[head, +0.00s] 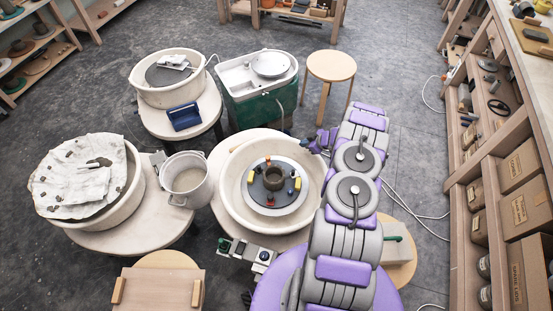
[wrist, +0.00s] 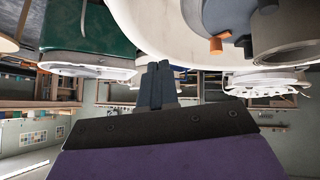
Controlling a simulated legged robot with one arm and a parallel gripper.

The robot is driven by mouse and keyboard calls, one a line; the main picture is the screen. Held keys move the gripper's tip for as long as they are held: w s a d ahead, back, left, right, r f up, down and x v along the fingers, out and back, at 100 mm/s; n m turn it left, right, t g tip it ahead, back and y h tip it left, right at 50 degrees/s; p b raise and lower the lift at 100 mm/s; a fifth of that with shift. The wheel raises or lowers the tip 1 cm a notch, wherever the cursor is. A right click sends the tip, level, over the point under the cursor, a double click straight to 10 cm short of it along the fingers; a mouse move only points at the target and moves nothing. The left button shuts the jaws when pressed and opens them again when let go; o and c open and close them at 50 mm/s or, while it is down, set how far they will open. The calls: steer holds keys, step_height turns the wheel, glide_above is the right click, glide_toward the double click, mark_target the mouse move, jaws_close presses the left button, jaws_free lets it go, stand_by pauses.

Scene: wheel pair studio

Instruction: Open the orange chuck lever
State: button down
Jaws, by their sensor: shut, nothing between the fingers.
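The chuck (head: 273,180) sits on the round wheel head inside the cream basin (head: 232,192), with a grey cylinder at its middle and several small red, orange and yellow parts around it. In the wrist view an orange peg-like part (wrist: 216,45) stands out from the dark chuck body; I take it for the lever, but cannot tell its position. My gripper (head: 314,143) is at the basin's upper right rim, apart from the chuck. In the wrist view its dark fingers (wrist: 158,84) are together and empty, beside the basin.
A metal pot (head: 186,178) stands left of the basin. A cloth-covered basin (head: 82,178) is further left. A green-sided sink unit (head: 259,88) and a wooden stool (head: 331,68) are behind. Shelves with boxes (head: 517,210) line the right side.

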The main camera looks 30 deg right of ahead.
mark_target(270, 160)
steer(key=s+a+f+n+g+y, duration=0.1)
steer(key=s+a+y, duration=0.2)
steer(key=s+a, duration=0.25)
steer(key=b+x, duration=0.1)
steer(key=x, duration=0.4)
steer(key=b+x, duration=0.2)
steer(key=x, duration=0.3)
steer(key=shift+d+f, duration=0.15)
steer(key=shift+d, duration=0.1)
steer(key=shift+w+a+r+b, duration=0.25)
steer(key=shift+w+a+b, duration=0.1)
steer(key=shift+w+a, duration=0.55)
steer(key=shift+w+a+r, duration=0.1)
steer(key=shift+w+a, duration=0.25)
steer(key=shift+w, duration=0.2)
